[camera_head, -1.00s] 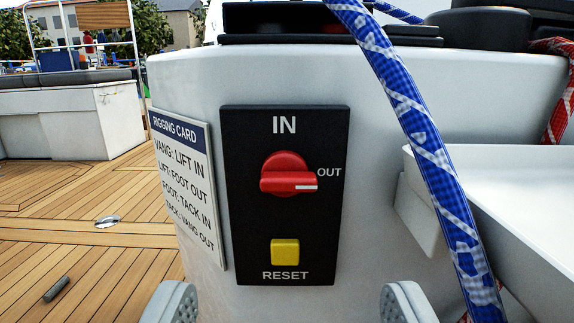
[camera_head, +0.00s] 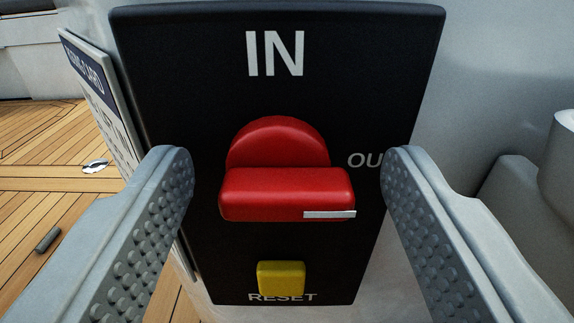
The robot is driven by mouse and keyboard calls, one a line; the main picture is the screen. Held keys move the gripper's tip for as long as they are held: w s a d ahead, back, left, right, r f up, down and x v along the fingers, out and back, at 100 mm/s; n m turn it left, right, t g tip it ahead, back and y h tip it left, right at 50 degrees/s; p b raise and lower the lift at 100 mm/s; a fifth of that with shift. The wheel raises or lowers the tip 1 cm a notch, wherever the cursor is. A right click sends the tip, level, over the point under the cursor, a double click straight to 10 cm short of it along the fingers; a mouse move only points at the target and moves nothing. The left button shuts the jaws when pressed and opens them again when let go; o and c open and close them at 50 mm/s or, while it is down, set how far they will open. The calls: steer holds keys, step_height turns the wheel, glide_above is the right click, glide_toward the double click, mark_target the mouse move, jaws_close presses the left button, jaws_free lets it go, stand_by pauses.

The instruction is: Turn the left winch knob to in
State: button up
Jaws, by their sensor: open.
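The red winch knob (camera_head: 287,190) is in the middle of a black panel (camera_head: 190,60). Its bar lies level and the white mark on it points right, toward the OUT label, which is partly hidden by my right finger. The IN label (camera_head: 275,54) is above the knob. My gripper (camera_head: 287,170) is open, with one grey studded finger on each side of the knob. Gaps show between both fingers and the knob's bar.
A yellow RESET button (camera_head: 281,279) is below the knob, between my fingers. A rigging card (camera_head: 97,98) is at the left edge of the panel. Teak deck (camera_head: 50,190) lies at the left, with a small dark cylinder (camera_head: 47,239) on it. A white moulding is at the right.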

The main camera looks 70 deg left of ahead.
steer(key=c, duration=1)
steer(key=shift+o, duration=0.2)
steer(key=n, duration=0.3)
steer(key=shift+n, duration=0.4)
steer(key=n, duration=0.4)
steer(key=shift+s+r+n, duration=0.1)
steer(key=shift+s+n, duration=0.05)
steer(key=shift+n, duration=0.15)
steer(key=n, duration=0.4)
steer(key=shift+a, duration=0.1)
steer(key=shift+s+n, duration=0.1)
steer(key=shift+n, duration=1.8)
